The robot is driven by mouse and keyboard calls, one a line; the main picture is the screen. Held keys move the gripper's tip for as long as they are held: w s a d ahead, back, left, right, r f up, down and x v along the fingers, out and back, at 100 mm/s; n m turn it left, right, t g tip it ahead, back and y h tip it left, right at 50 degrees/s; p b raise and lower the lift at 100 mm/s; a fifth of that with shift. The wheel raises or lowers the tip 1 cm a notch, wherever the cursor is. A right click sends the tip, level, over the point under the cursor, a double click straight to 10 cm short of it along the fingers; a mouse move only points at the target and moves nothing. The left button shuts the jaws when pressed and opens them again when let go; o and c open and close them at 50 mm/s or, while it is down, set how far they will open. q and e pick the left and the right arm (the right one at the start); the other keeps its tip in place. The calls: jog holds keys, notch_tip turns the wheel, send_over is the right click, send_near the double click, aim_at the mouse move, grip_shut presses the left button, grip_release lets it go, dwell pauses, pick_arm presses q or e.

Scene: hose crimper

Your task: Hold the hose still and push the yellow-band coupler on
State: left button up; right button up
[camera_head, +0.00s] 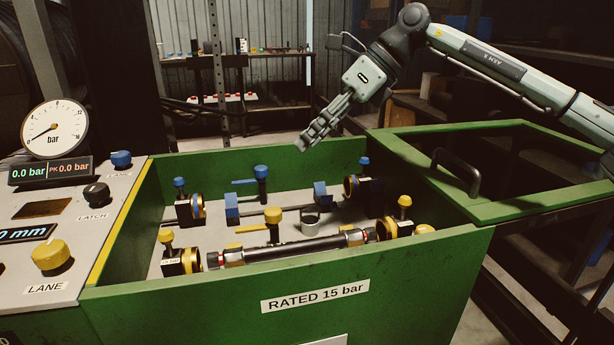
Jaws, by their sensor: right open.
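The black hose (300,249) lies along the front of the green box, with metal fittings and a reddish ring at each end. A yellow-band coupler (190,261) with a yellow knob is at its left end, and another yellow-band coupler (385,230) is at its right end. Both sit close to the hose ends; I cannot tell whether either is seated. My right gripper (303,145) is open and empty, above the back wall of the box and well away from the hose. My left gripper is not in view.
The green box (370,290) has raised walls and an open framed lid (480,190) with a black handle at right. Blue-banded fittings (198,207) stand in the back lane. A grey cup-like piece (310,222) sits mid-box. The control panel with a gauge (54,128) is at left.

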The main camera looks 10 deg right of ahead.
aim_at(296, 243)
jog(key=s+a+f+n+g+h, duration=0.35)
jog(key=s+f+n+h, duration=0.2)
jog(key=s+n, duration=0.2)
jog(key=shift+t+h, duration=0.25)
jog(key=shift+t, duration=0.2)
jog(key=f, duration=0.3)
jog(key=a+f, duration=0.1)
jog(key=f, duration=0.6)
jog(key=shift+s+a+f, duration=0.15)
jog(key=shift+a, duration=0.2)
grip_shut()
